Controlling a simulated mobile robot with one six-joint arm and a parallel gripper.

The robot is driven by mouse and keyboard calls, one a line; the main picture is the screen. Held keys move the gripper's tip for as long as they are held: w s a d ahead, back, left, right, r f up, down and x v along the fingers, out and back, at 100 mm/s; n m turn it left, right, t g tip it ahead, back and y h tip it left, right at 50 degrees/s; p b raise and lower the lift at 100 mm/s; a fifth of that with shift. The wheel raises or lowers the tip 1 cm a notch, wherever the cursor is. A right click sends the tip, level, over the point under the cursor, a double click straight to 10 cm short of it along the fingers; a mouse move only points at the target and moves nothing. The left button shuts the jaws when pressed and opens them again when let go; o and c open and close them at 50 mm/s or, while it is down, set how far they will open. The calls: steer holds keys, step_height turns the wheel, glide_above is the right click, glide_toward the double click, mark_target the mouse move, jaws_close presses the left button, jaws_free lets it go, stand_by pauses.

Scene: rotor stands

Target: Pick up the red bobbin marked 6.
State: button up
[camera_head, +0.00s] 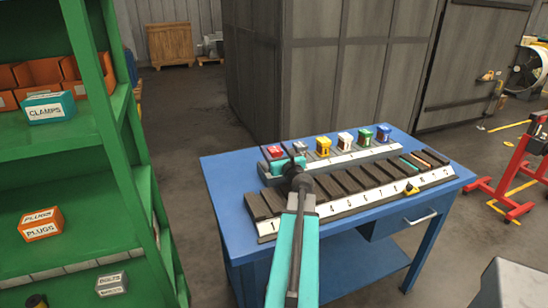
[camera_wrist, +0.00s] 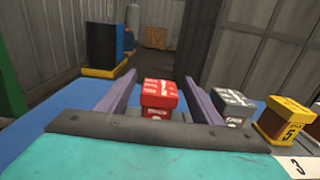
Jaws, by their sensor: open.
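The red bobbin (camera_head: 275,151) stands at the left end of a row of coloured bobbins on the blue table. In the wrist view the red bobbin (camera_wrist: 158,92) shows between my two fingers, with a gap on each side. Its white markings are too small to read as a number. My gripper (camera_wrist: 160,83) is open and empty, its fingers pointing towards the red bobbin. In the head view my gripper (camera_head: 285,162) is just in front of the red bobbin and hides its lower part.
A grey bobbin (camera_wrist: 236,106) and a yellow bobbin marked 5 (camera_wrist: 287,122) stand to the right of the red one. White, green and blue bobbins follow along the row. A black keyed rack (camera_head: 350,188) lies in front on the blue table (camera_head: 222,178). A green shelf (camera_head: 100,105) stands left.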

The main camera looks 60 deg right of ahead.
steer(key=shift+p+x, duration=0.45)
steer(key=shift+x, duration=1.4)
steer(key=c, duration=1.3)
steer(key=shift+r, duration=0.1)
steer(key=shift+c, duration=0.2)
step_height(320, 180, up, 10)
